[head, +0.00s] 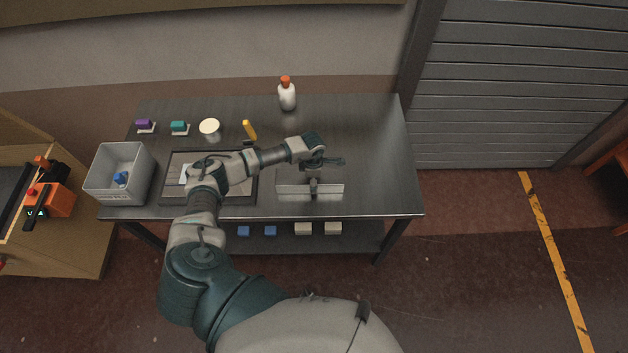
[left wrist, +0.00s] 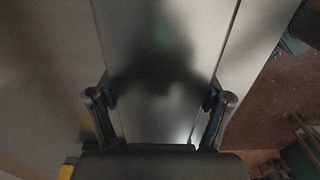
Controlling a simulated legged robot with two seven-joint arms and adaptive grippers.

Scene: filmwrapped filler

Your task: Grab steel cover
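The steel cover, as I take it, is the long grey metal piece (head: 292,189) near the front edge of the steel table. A small dark upright part stands at its middle. My left gripper (head: 332,162) is above the table, just behind this piece. In the left wrist view my left gripper (left wrist: 158,105) has its two fingers spread apart with nothing held between them. A smooth grey metal surface (left wrist: 165,30) with straight edges lies below the fingers, under a dark shadow. I cannot tell whether the fingers touch it. My right gripper does not show.
On the table (head: 375,150) are a white bottle with an orange cap (head: 287,97), a round cream-topped container (head: 210,127), a yellow item (head: 249,129), purple and teal blocks, a dark tray (head: 170,190) under my arm, and a grey bin (head: 103,187). The table's right side is clear.

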